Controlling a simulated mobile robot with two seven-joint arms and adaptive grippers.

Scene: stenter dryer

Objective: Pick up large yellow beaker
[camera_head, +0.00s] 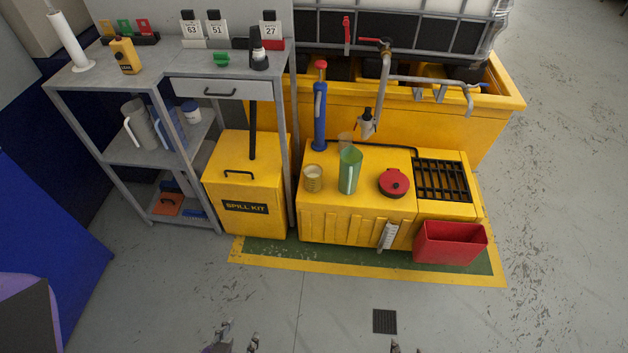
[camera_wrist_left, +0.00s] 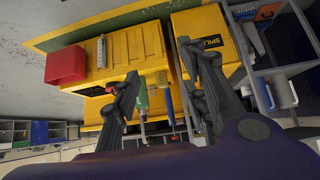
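Several beakers stand on the yellow box, and I cannot tell for sure which is the large yellow one. A clear, yellowish beaker (camera_head: 312,178) with markings stands at the box's left. A green beaker (camera_head: 350,170) stands right of it. A tan, see-through beaker (camera_head: 346,141) is partly hidden behind the green one. My left gripper (camera_head: 237,338) is at the bottom edge, well short of the box. In the left wrist view its fingers (camera_wrist_left: 158,62) are spread with nothing between them close up. Of my right gripper (camera_head: 396,346) only a tip shows.
A blue pump (camera_head: 319,115) and a red lid (camera_head: 393,183) stand on the box beside the beakers. A tap (camera_head: 366,124) hangs behind. The spill kit (camera_head: 240,185) and grey shelf stand left. A red bin (camera_head: 450,243) is at front right. The near floor is clear.

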